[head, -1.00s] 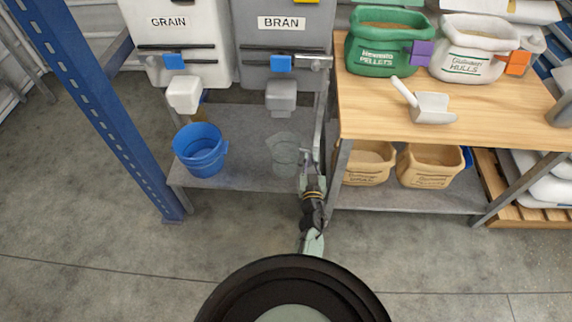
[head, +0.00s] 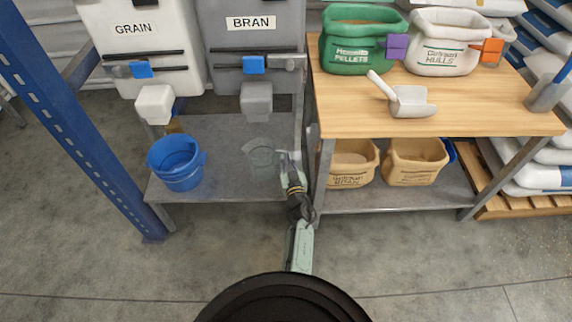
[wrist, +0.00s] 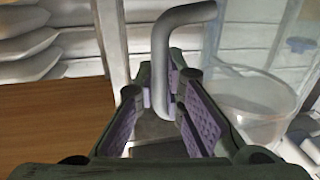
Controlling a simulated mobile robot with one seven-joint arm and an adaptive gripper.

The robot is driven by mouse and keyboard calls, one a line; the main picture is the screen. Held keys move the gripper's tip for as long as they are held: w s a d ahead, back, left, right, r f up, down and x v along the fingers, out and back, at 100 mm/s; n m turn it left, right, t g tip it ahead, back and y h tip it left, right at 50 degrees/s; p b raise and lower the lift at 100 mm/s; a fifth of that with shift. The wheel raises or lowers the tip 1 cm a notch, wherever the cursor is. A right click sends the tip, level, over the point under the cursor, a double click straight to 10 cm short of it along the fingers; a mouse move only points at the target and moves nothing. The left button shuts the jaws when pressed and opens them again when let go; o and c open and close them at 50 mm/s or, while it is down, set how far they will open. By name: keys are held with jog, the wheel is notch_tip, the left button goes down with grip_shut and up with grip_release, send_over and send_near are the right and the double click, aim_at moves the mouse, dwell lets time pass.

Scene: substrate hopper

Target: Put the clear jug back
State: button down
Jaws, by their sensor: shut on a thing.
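The clear jug (head: 262,155) is a see-through vessel, faint against the grey shelf in the head view, under the spout of the BRAN hopper. In the wrist view its transparent body (wrist: 252,100) is to the right of its grey bent handle (wrist: 161,62). My gripper (wrist: 164,100) is shut on that handle, with the purple finger pads on both sides of it. In the head view my gripper (head: 288,158) is at the jug's right side. I cannot tell whether the jug's base touches the shelf.
A blue bucket (head: 176,163) stands on the grey low shelf (head: 215,150) left of the jug. The GRAIN hopper (head: 142,45) and BRAN hopper (head: 250,50) are above. A wooden table (head: 440,100) with sacks and a white scoop (head: 408,100) stands to the right, its leg close to my arm.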

jog(key=shift+f, duration=0.7)
jog(key=shift+f, duration=0.15)
jog(key=c, duration=1.7)
grip_release()
